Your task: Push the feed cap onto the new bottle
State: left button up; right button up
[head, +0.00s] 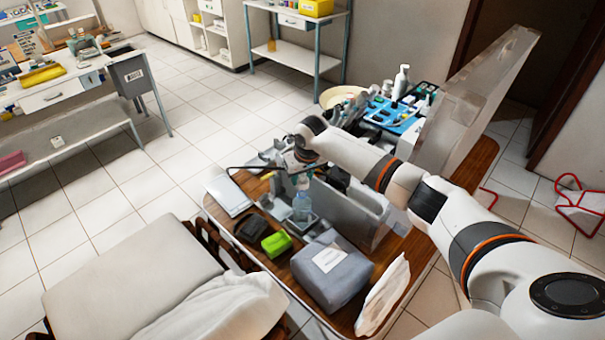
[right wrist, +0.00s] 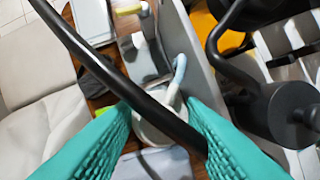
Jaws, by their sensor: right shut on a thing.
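My right gripper (head: 301,173) reaches in from the right, over the table and directly above a clear bottle (head: 302,205) that stands upright. In the right wrist view its two teal fingers (right wrist: 163,132) are shut on a pale, round piece, which looks like the feed cap (right wrist: 150,132). A pale blue-white tube rises from it. A black bar crosses in front and hides part of the cap. I cannot tell whether the cap touches the bottle's neck. My left gripper is not in view.
A grey upright panel (head: 345,213) stands just right of the bottle. A green box (head: 277,243), a grey bag (head: 331,275) and a white sheet (head: 230,195) lie around it on the wooden table. A blue tray (head: 392,113) with several items is behind. A padded chair (head: 125,275) stands front left.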

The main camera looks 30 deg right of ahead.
jog(key=shift+f, duration=0.1)
dwell(0.3)
jog(key=shift+f+b, duration=0.55)
jog(key=shift+f, duration=0.55)
jog(key=shift+f, duration=0.45)
jog(key=shift+f, duration=0.45)
dwell(0.6)
jog(key=o, duration=1)
jog(key=shift+o, duration=0.2)
jog(key=shift+r, duration=0.15)
jog(key=b+v, duration=0.1)
jog(key=v, duration=1)
jog(key=shift+r, duration=0.4)
